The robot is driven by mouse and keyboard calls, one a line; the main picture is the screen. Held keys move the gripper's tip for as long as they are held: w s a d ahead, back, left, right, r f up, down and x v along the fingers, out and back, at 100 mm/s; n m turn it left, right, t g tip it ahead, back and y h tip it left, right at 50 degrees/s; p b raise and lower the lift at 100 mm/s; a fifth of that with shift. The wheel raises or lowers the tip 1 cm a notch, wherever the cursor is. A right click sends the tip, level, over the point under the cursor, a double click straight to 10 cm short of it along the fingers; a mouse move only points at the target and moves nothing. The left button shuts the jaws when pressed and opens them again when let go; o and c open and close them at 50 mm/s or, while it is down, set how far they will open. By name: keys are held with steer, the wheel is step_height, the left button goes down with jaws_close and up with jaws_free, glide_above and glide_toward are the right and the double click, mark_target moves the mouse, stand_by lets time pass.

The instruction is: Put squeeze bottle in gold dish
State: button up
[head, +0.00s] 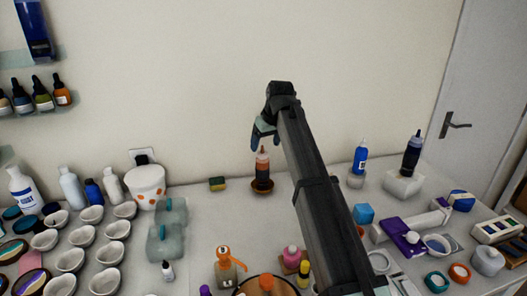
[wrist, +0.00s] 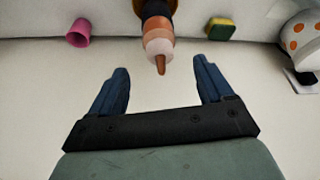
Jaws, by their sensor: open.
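A squeeze bottle (head: 263,168) with a dark brown-red body and a pale cap with an orange nozzle stands upright at the back of the table, near the wall. It appears to stand in the small gold-brown dish (head: 262,186). In the wrist view the bottle (wrist: 158,35) points its nozzle toward me, and only an edge of the dish (wrist: 171,4) shows behind it. My gripper (head: 257,141) is just above the bottle. In the wrist view my gripper (wrist: 161,66) is open and empty, with the nozzle between the finger directions and apart from both fingers.
A green-yellow sponge (head: 217,184) lies left of the dish. A white orange-dotted pot (head: 146,187) and several small white cups stand farther left. A blue bottle (head: 360,158) and a dark bottle (head: 411,155) stand right. A pink cup (wrist: 78,33) shows in the wrist view.

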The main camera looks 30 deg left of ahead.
steer(key=shift+v, duration=2.35)
